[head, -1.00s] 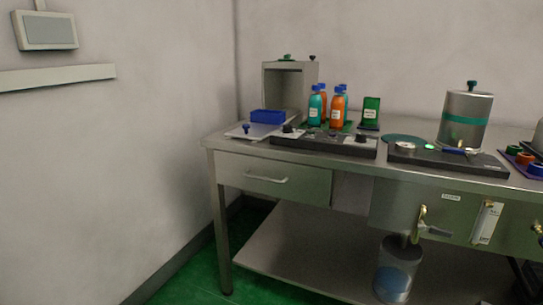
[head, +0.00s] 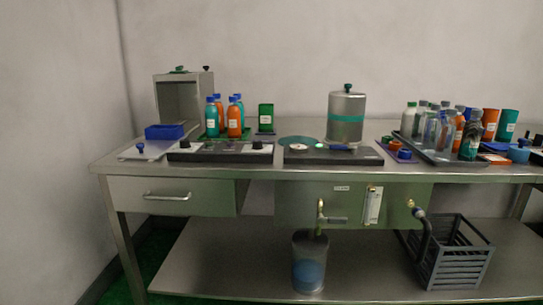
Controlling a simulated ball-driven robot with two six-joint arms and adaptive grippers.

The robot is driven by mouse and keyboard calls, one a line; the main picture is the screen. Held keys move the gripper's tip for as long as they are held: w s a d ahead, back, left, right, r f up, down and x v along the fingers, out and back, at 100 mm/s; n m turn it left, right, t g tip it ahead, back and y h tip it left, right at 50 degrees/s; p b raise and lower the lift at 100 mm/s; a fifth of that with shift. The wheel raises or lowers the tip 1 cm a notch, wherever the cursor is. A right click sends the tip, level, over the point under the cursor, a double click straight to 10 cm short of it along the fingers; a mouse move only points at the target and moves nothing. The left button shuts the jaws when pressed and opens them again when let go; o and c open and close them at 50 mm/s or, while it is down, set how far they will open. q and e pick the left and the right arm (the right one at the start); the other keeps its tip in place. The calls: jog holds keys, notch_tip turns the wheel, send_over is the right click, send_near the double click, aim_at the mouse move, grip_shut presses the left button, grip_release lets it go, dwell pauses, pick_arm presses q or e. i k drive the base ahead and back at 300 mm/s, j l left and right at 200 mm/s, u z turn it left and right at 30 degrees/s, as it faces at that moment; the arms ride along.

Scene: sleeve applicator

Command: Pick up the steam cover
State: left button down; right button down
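A steel cylinder with a teal band and a dark green knob on top, which looks like the steam cover (head: 346,104), stands upright at the back of the steel bench in the head view. It is behind a dark control panel (head: 334,159) and beside a flat teal disc (head: 297,141). Its underside is hidden, so I cannot tell what it rests on. Neither of my grippers shows in this view.
Right is a tray of bottles (head: 430,151).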

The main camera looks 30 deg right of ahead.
aim_at(345, 117)
jog(key=z, duration=1.3)
jog(key=u, duration=0.3)
